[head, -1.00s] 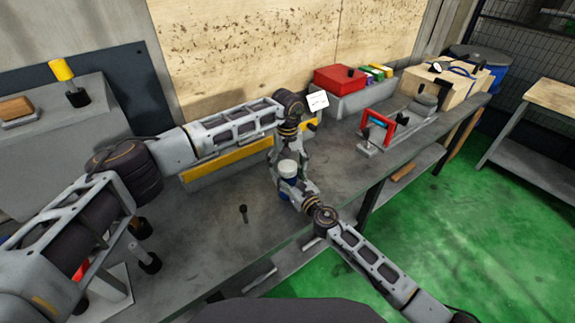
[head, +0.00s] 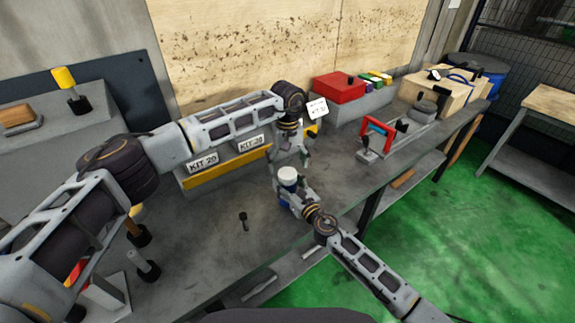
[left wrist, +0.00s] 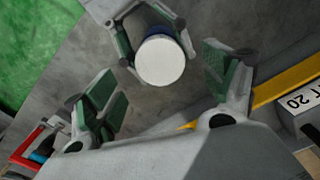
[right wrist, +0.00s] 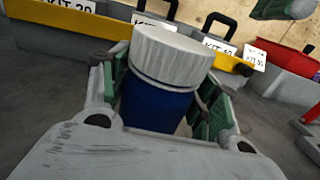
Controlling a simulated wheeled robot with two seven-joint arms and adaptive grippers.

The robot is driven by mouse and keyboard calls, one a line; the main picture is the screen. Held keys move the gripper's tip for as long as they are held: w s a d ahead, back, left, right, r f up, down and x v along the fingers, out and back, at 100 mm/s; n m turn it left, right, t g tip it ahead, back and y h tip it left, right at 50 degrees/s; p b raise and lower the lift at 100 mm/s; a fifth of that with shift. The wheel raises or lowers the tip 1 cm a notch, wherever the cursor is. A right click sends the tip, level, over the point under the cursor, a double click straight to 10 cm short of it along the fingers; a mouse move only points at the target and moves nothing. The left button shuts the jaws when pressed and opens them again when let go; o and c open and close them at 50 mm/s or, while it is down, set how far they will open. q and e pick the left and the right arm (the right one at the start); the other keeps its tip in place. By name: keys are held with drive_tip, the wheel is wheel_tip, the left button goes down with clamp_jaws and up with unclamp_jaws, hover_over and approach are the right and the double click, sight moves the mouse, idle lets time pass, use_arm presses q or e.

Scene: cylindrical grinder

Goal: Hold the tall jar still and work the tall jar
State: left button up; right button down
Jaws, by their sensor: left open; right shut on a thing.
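The tall jar has a blue body and a ribbed white lid (head: 288,173). It stands upright near the bench's front edge. My right gripper (head: 290,196) is shut around the blue body, with green pads on both sides in the right wrist view (right wrist: 160,100). The lid is on top of the jar, above the pads; I cannot tell how tight it is. My left gripper (head: 290,150) is open and empty, just behind and above the jar. The left wrist view shows the round lid (left wrist: 160,62) beyond its spread fingers, apart from them.
A grey box with a yellow front strip (head: 222,168) and KIT 20 labels stands behind the jar. A red box (head: 339,87) and a red-handled device (head: 378,128) are to the right.

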drive_tip(key=shift+c, duration=1.6)
unclamp_jaws()
drive_tip(key=shift+s+d, duration=0.1)
drive_tip(key=shift+s, duration=0.05)
drive_tip(key=v, duration=1.1)
drive_tip(key=shift+s+d, duration=0.2)
drive_tip(key=shift+s, duration=0.1)
